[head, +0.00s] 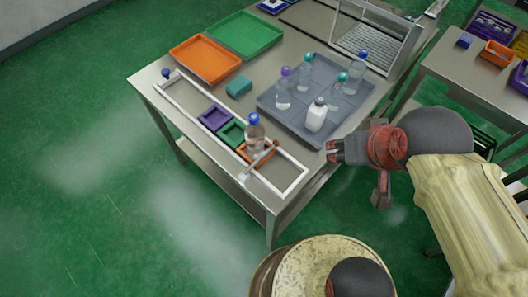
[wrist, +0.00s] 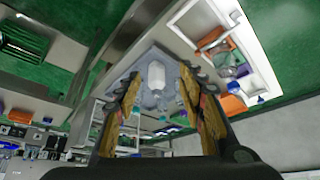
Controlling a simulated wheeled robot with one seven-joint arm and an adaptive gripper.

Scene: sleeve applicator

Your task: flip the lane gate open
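The lane gate (head: 261,160) is a pale bar lying across the white-framed lane (head: 290,190), with a brown-orange knob at its far right end. A clear bottle with a blue cap (head: 254,136) stands upright in the lane, just behind the gate. Purple (head: 215,117), green (head: 231,133) and orange squares line the lane. My gripper (head: 328,151) is right of the gate, beside the table's right edge, apart from it. In the wrist view my gripper (wrist: 160,100) has its fingers spread with nothing between them. The lane frame (wrist: 262,65) shows at upper right there; I cannot make out the gate clearly.
A grey tray (head: 285,122) beyond the lane holds several bottles, including a white one (head: 316,114) near my gripper. Orange (head: 205,59) and green (head: 245,34) trays and a teal block (head: 239,87) lie farther back. A second table (head: 470,72) stands at right.

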